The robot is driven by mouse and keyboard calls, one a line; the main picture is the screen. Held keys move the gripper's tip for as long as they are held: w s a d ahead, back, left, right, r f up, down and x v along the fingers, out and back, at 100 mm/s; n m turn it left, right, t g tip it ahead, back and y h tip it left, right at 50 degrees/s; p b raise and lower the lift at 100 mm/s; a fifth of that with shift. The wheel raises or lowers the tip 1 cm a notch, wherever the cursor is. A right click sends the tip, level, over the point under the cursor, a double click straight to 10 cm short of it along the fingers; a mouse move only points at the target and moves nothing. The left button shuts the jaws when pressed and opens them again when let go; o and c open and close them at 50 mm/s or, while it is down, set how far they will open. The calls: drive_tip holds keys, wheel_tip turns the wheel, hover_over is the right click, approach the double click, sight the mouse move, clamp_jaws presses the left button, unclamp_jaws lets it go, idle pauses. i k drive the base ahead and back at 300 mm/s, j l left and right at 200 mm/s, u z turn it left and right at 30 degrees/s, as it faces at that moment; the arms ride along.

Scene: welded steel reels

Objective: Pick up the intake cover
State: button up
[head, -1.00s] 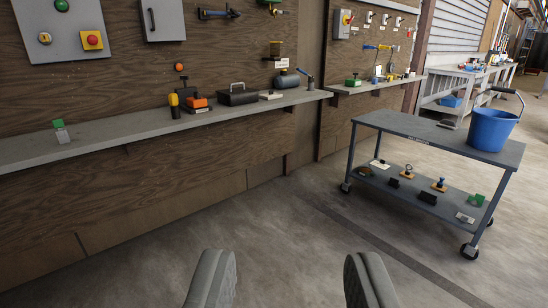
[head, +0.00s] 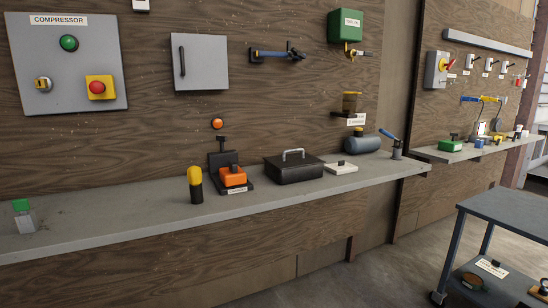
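No label that I can read names the intake cover, so I cannot tell for certain which thing it is. A black box-like piece with a pale top handle (head: 294,168) sits on the long grey shelf (head: 130,223). A grey panel with a dark upright handle (head: 200,62) is on the wooden wall above. My gripper is out of view now, and nothing here shows it touching any of these.
A yellow-and-black canister (head: 195,185) and an orange-and-black device (head: 233,178) stand left of the black piece. A blue-grey cylinder (head: 361,144) lies to the right. The compressor panel (head: 68,63) is on the wall. A cart (head: 510,209) stands on the floor at right.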

sight(283, 162)
drive_tip(key=i+j, duration=0.1)
drive_tip(key=i, duration=0.45)
drive_tip(key=i+j+z, duration=0.1)
drive_tip(key=i, duration=0.45)
drive_tip(key=i+j, duration=0.2)
drive_tip(key=i, duration=0.3)
drive_tip(key=i+j+z, duration=0.1)
drive_tip(key=i, duration=0.45)
